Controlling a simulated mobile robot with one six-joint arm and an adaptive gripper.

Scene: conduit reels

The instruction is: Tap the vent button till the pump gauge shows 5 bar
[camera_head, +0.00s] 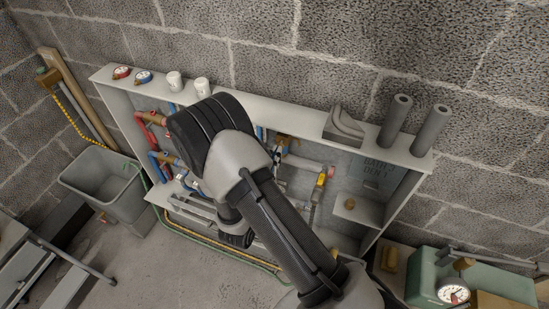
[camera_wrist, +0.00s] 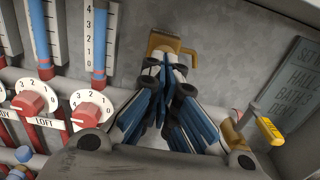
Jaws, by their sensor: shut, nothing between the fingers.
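A round white-faced gauge (camera_head: 454,294), apparently the pump gauge, sits on the green unit (camera_head: 415,275) at the lower right of the head view. Its reading is too small to tell. No part is clearly recognisable as the vent button. In the wrist view my gripper (camera_wrist: 168,66) is shut and empty, its fingers pointing up the picture. A tan-brown fitting (camera_wrist: 170,42) shows just beyond the fingertips; I cannot tell whether they touch it.
Two red knobs with numbered white dials (camera_wrist: 90,105) and blue-filled scales (camera_wrist: 100,45) stand left of my gripper. A yellow-handled valve (camera_wrist: 268,130) is on the right. Grey tubes (camera_head: 430,130) and white cups (camera_head: 174,81) stand on the cabinet top. A grey bin (camera_head: 105,185) stands left.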

